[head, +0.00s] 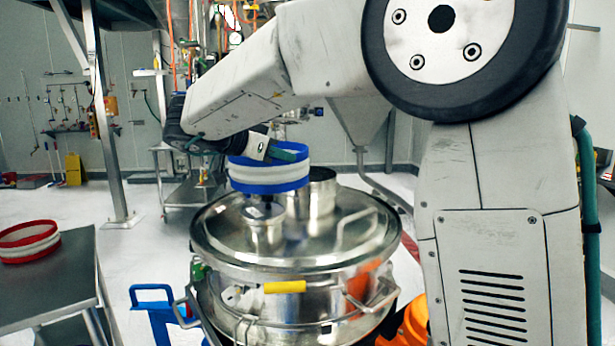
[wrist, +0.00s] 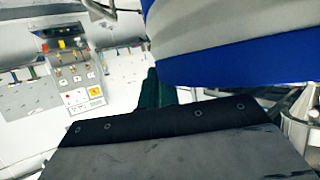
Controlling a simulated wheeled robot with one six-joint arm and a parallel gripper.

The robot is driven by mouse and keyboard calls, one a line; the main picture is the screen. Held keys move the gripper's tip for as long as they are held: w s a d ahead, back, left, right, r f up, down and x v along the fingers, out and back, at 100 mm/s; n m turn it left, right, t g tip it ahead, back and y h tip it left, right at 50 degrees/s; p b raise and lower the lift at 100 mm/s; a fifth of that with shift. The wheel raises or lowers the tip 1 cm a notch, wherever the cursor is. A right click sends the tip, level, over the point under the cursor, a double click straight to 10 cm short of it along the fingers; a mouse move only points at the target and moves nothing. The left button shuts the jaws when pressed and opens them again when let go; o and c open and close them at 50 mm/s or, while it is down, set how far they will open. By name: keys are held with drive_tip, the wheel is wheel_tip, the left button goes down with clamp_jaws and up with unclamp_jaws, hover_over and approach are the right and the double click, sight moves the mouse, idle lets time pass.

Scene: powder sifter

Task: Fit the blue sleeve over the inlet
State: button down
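The blue sleeve (head: 270,174), a white ring with blue bands at top and bottom, is roughly level above the sifter's steel lid. My gripper (head: 284,153) is shut on its upper rim, with a green finger showing at the rim. In the wrist view the sleeve (wrist: 240,55) fills the upper right beside a green finger (wrist: 151,92). A short steel pipe (head: 264,232) stands on the lid below the sleeve. A wider open steel pipe (head: 322,193) stands behind it to the right, partly hidden by the sleeve. I cannot tell which pipe is the inlet.
The sifter (head: 300,262) has a lid handle (head: 352,228) at right and a yellow-gripped clamp (head: 285,287) in front. A red and white sleeve (head: 29,242) lies on a steel table (head: 60,285) at left. A steel post (head: 107,130) stands behind.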

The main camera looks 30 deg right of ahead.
drive_tip(key=w+r+x, duration=0.1)
drive_tip(key=w+x, duration=0.1)
drive_tip(key=x, duration=1.3)
drive_tip(key=shift+w+d, duration=0.2)
drive_tip(key=shift+w, duration=0.1)
drive_tip(key=c, duration=1.6)
unclamp_jaws()
drive_tip(key=shift+f, duration=0.1)
drive_tip(key=shift+c, duration=0.2)
